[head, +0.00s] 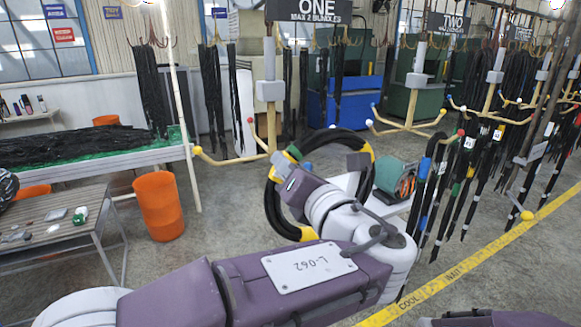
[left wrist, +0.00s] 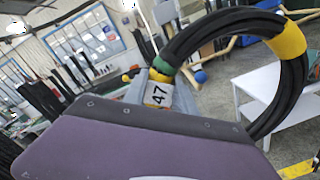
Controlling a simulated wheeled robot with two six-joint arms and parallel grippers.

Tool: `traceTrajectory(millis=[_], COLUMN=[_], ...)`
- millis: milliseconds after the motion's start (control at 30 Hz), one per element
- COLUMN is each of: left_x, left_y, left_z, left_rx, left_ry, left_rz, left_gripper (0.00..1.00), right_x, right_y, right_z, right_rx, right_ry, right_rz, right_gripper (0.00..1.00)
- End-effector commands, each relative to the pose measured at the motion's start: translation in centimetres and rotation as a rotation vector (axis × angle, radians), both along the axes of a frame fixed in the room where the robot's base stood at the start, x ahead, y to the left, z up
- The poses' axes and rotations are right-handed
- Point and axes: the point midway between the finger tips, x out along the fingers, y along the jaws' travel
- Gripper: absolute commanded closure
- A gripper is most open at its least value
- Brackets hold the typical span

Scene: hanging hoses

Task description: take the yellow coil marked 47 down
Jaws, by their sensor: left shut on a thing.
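The coil (head: 335,136) is a black ring with yellow bands and one green band. In the head view it hangs around and behind my left gripper (head: 284,165), in front of rack ONE. In the left wrist view the coil (left wrist: 205,38) fills the upper right. A white tag reading 47 (left wrist: 158,94) sits beside its green band, between the grey fingers of my left gripper (left wrist: 150,88), which is shut on the coil there. The rack's yellow arm (head: 232,160) and blue ball (left wrist: 201,77) are behind the coil; I cannot tell whether they touch. My right gripper is out of view.
Rack TWO (head: 410,126) and more hanging black hoses (head: 455,185) stand to the right. A white table (left wrist: 272,97) holding a teal device (head: 395,178) is behind the coil. An orange bin (head: 160,205) and a workbench (head: 50,230) are left. A yellow floor line (head: 470,268) crosses the right side.

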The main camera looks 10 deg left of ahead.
Motion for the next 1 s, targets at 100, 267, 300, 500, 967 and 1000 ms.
traceTrajectory(millis=[100, 267, 300, 500, 967, 1000], left_x=[1.4, 4.7, 5.3, 6.4, 3.7, 3.4], left_y=[1.0, 3.7, 4.3, 5.5, 4.8, 4.5], left_z=[0.0, -1.6, -2.2, -3.6, -3.7, -3.7], left_rx=[0.007, 0.012, 0.008, -0.002, -0.003, -0.002], left_ry=[-0.011, -0.014, -0.010, -0.002, -0.004, -0.004], left_rz=[0.008, 0.009, 0.008, 0.001, -0.003, -0.003], left_gripper=[1.00, 1.00, 1.00, 1.00, 1.00, 1.00], right_x=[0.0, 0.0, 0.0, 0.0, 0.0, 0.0], right_y=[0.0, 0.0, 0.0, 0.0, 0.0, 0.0], right_z=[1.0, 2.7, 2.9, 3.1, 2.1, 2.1], right_rx=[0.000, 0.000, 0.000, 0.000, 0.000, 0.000], right_ry=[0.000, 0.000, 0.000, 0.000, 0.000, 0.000], right_rz=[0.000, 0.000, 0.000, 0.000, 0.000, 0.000], right_gripper=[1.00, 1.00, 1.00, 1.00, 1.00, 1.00])
